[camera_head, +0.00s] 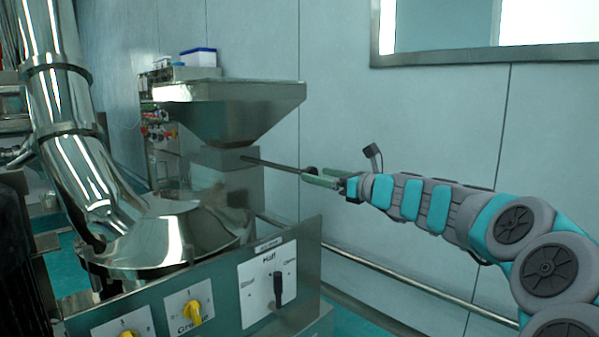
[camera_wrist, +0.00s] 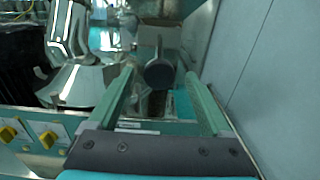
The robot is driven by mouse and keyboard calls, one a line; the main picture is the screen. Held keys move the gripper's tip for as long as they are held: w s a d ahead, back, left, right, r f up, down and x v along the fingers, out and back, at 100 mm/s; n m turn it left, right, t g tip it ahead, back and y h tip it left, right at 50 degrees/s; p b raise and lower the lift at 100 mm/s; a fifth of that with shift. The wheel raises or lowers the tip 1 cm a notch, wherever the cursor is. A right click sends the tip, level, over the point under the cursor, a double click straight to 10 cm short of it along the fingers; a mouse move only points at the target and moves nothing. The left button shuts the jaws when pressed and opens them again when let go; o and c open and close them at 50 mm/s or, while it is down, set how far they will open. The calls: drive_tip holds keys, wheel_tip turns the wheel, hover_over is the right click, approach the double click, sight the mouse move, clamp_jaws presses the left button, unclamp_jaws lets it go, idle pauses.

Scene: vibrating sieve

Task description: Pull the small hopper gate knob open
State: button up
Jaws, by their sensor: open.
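The small hopper (camera_head: 232,105) is a steel funnel on a square chute at centre left in the head view. A thin dark gate rod (camera_head: 272,165) runs from the chute towards my gripper (camera_head: 308,176). In the wrist view the round dark gate knob (camera_wrist: 160,74) faces the camera, between the tips of the two green fingers. My gripper is open, with a visible gap between the knob and each finger. In the head view the fingers partly hide the rod's near end. I cannot tell exactly how deep the knob sits between the fingers.
A control panel (camera_head: 225,300) with yellow knobs and a black lever stands below the hopper. A round steel sieve (camera_head: 165,240) and a large bent pipe (camera_head: 75,130) are on the left. A pale wall (camera_head: 440,110) lies close on the right, with a rail low along it.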

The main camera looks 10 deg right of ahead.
sight(302, 171)
drive_tip(key=x, duration=0.7)
drive_tip(key=shift+s, duration=0.1)
clamp_jaws()
idle(0.6)
